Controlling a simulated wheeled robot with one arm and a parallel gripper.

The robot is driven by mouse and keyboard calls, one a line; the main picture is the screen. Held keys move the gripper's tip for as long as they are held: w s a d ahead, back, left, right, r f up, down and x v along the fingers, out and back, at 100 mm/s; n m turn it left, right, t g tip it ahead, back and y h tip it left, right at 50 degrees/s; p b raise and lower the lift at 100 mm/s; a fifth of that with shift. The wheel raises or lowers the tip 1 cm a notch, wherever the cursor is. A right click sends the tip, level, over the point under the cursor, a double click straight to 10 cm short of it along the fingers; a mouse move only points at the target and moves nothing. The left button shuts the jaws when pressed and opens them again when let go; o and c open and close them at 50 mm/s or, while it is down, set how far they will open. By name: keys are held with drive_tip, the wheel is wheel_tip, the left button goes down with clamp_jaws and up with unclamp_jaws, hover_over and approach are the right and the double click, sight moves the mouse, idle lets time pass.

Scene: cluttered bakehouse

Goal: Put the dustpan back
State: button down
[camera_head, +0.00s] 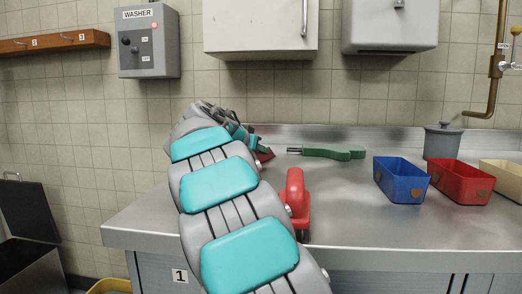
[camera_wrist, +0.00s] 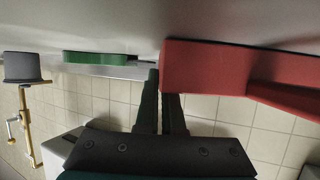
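A red piece with a raised handle, which looks like the dustpan (camera_head: 297,203), is on the steel counter, partly hidden behind my arm. In the wrist view, a large red body with a handle (camera_wrist: 205,65) fills the right side, close to my fingers. My gripper (camera_wrist: 160,88) shows there as two dark fingers with a narrow gap between them. The right fingertip meets the red edge and seems partly covered by it. I cannot tell whether they touch. In the head view, my gripper (camera_head: 254,145) is low over the counter's back left, mostly hidden by my wrist.
A green-handled tool (camera_head: 335,152) lies on the counter (camera_head: 345,220) behind. Blue (camera_head: 401,187) and red (camera_head: 461,190) bins and a grey lidded pot (camera_head: 442,142) stand right. A wooden rail (camera_head: 55,41) with numbered labels and a washer box (camera_head: 147,42) hang on the wall.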

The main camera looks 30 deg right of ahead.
drive_tip(key=shift+f, duration=0.15)
drive_tip(key=c, duration=1)
unclamp_jaws()
drive_tip(key=shift+c, duration=0.2)
drive_tip(key=shift+r, duration=0.2)
drive_tip(key=b+v, duration=0.1)
drive_tip(key=v, duration=1.1)
